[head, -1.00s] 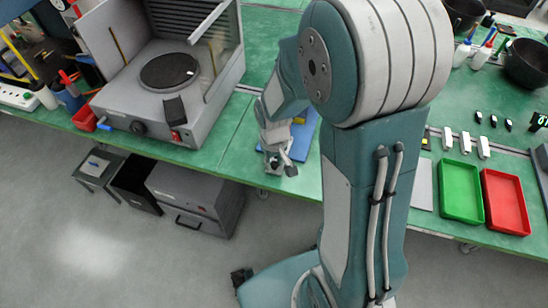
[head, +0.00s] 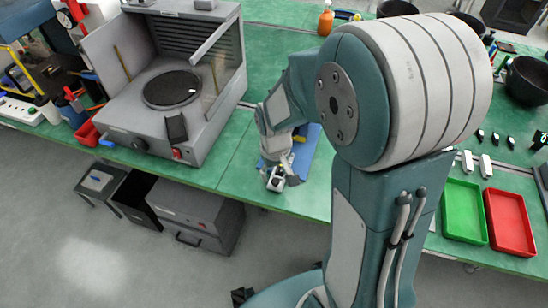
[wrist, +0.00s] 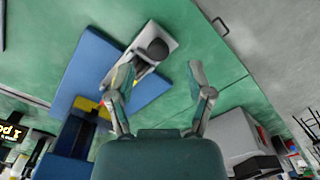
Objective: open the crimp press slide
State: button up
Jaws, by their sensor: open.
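The crimp press shows in the wrist view as a blue base (wrist: 92,63) with a grey slide (wrist: 136,62) that carries a dark round knob (wrist: 157,48). In the head view its blue base (head: 306,146) lies near the front edge of the green bench, partly hidden by my arm. My gripper (wrist: 160,76) is open and empty in the wrist view, its two fingers spread wide. The knob lies ahead of the gap between the fingertips, and the left fingertip overlaps the slide's near end. In the head view my gripper (head: 279,172) is at the press's front; contact is unclear.
A grey machine with a round dark plate (head: 171,90) stands left on the bench. Green (head: 463,211) and red (head: 510,222) trays lie right, beyond my arm. A grey cabinet (head: 196,215) stands on the floor under the bench. Bench surface between machine and press is clear.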

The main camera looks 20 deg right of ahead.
notch_tip(320, 180, up, 8)
jog(key=shift+a+r, duration=0.2)
jog(key=shift+a, duration=0.1)
dwell(0.3)
jog(key=s+d+r+m+t, duration=0.1)
jog(key=s+r+t, duration=0.4)
jog(key=s+r, duration=0.6)
jog(key=shift+s+r+m+t, duration=0.15)
jog(key=shift+s+m+t, duration=0.2)
jog(key=shift+s, duration=0.75)
